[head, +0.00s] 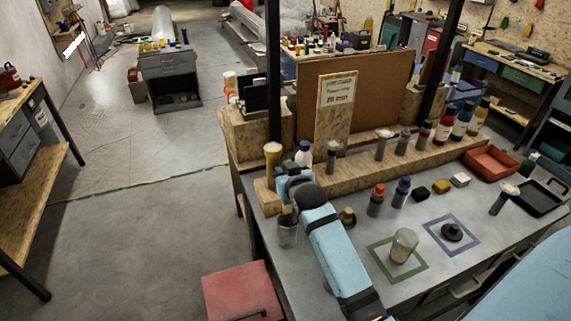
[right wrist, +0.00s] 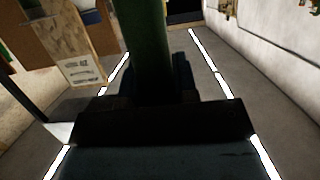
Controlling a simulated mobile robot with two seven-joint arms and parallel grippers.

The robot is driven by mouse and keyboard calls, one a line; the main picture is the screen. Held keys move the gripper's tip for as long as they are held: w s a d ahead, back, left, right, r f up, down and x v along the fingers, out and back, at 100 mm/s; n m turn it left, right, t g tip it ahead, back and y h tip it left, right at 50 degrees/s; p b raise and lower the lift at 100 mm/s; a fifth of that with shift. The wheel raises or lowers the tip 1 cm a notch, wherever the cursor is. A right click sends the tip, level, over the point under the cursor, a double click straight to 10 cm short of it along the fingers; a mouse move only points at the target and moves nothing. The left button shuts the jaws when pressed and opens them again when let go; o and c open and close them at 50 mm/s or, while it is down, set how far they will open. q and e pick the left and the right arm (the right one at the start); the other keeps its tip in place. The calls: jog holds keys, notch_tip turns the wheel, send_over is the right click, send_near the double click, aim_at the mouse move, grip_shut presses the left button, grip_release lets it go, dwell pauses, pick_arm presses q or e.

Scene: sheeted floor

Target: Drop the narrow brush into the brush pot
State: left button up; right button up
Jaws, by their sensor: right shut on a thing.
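My right arm reaches across the bench's left end. Its gripper (head: 286,210) points down and is largely hidden by the arm. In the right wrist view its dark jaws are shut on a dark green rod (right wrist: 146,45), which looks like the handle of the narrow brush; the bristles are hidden. I cannot tell whether the brush tip is inside the cup. A glass jar (head: 404,246) stands in the green square. My left gripper is not in view.
Behind the gripper a wooden ledge (head: 350,161) carries several bottles and brushes. A small dark knob-like thing (head: 347,216) stands right of the arm. A black round thing (head: 452,232) sits in the blue square. A red tray (head: 489,162) lies at the right.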

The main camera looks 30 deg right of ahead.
send_over(288, 208)
jog(key=w, duration=0.2)
notch_tip(288, 208, down, 6)
jog(key=f, duration=0.1)
jog(key=f+b, duration=0.1)
jog(key=f, duration=0.1)
jog(key=f+b, duration=0.1)
jog(key=shift+w+d+f, duration=0.1)
jog(key=shift+d+f, duration=0.2)
jog(key=shift+f, duration=0.1)
jog(key=shift+f+b, duration=0.85)
jog(key=shift+b, duration=0.25)
jog(key=o, duration=1)
